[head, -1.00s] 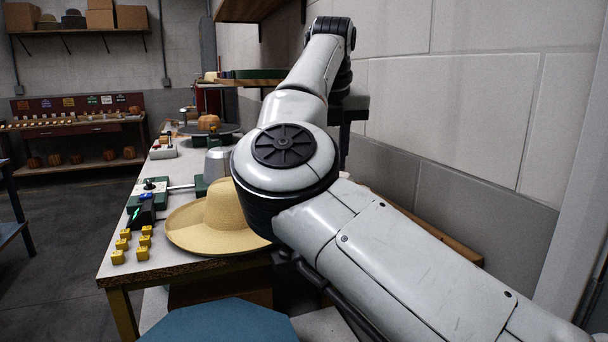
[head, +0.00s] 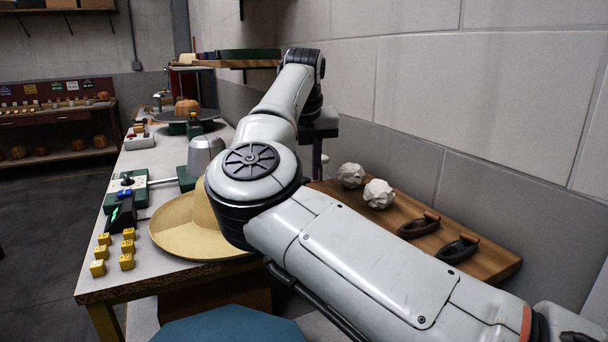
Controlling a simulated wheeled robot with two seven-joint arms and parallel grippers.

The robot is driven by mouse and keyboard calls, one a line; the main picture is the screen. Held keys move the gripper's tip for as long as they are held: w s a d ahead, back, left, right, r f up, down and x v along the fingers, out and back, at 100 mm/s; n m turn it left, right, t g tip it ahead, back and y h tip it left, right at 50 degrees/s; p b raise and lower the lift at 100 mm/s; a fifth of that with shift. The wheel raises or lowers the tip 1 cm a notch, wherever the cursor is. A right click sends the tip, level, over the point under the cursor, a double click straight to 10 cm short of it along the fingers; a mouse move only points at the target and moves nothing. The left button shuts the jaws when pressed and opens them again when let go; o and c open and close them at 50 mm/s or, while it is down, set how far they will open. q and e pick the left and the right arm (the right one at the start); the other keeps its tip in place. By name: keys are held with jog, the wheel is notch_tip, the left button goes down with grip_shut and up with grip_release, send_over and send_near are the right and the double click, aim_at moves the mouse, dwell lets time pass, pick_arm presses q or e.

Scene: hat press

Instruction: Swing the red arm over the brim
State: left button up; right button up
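A straw-coloured hat (head: 185,226) with a wide brim lies on the workbench (head: 150,285), and its right side is hidden behind my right arm. No red arm can be made out in the head view. My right arm crosses the picture from the lower right, and its far end bends down at a dark block where my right gripper (head: 319,128) seems to be, beyond the hat. My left gripper is out of view.
Yellow cubes (head: 127,247) and a green control box (head: 127,190) stand left of the hat. A grey metal cone (head: 203,155) is behind it.

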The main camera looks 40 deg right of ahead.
jog(key=shift+x, duration=1)
jog(key=shift+c, duration=0.5)
grip_shut()
jog(key=shift+d, duration=0.1)
